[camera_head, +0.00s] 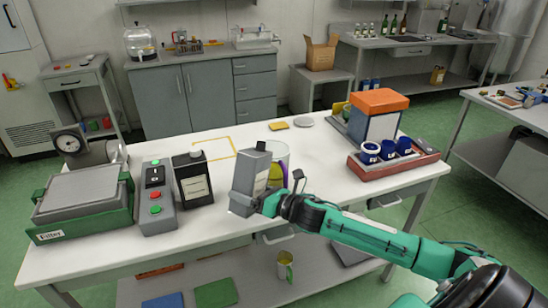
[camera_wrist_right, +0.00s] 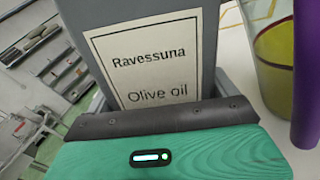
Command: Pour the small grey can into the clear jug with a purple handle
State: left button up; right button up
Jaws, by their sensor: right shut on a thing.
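The small grey can (camera_head: 250,172) is held by my right gripper (camera_head: 266,203), shut around its lower part, near the front of the white table. It leans slightly. In the right wrist view the can (camera_wrist_right: 207,30) shows a cream label reading "Ravessuna Olive oil". The clear jug (camera_head: 280,152) stands just behind and to the right of the can, partly hidden by it and the gripper. Its purple handle (camera_head: 284,172) faces me. In the right wrist view the jug (camera_wrist_right: 272,50) is at the right edge, with yellow-green showing inside. My left gripper is not in view.
A dark labelled can (camera_head: 193,180) and a grey button box (camera_head: 157,195) stand left of the held can. A green-framed filter unit (camera_head: 85,205) is at the far left. A red tray (camera_head: 400,166) with blue cups is at right. The table's back middle is mostly free.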

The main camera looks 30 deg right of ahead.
aim_at(250, 166)
jog(key=shift+f+b, duration=0.4)
jog(key=shift+f, duration=0.35)
jog(key=r+p, duration=0.1)
jog(key=r, duration=0.1)
jog(key=r+n+p, duration=0.1)
jog(key=r+p, duration=0.1)
jog(key=r, duration=0.1)
jog(key=r+n+p, duration=0.1)
jog(key=r+p, duration=0.1)
jog(key=shift+w+d+r, duration=0.15)
jog(key=shift+d+r, duration=0.1)
jog(key=shift+r, duration=0.05)
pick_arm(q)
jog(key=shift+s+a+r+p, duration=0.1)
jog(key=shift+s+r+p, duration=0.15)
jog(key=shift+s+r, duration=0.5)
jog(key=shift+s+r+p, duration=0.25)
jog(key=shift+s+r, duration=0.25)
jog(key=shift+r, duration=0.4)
pick_arm(e)
jog(key=shift+w+d+r+n, duration=0.1)
jog(key=shift+d+r+n, duration=0.1)
jog(key=shift+r+n, duration=0.4)
jog(key=shift+w+d+r+n, duration=0.15)
jog(key=shift+r+n, duration=0.25)
jog(key=shift+n, duration=0.3)
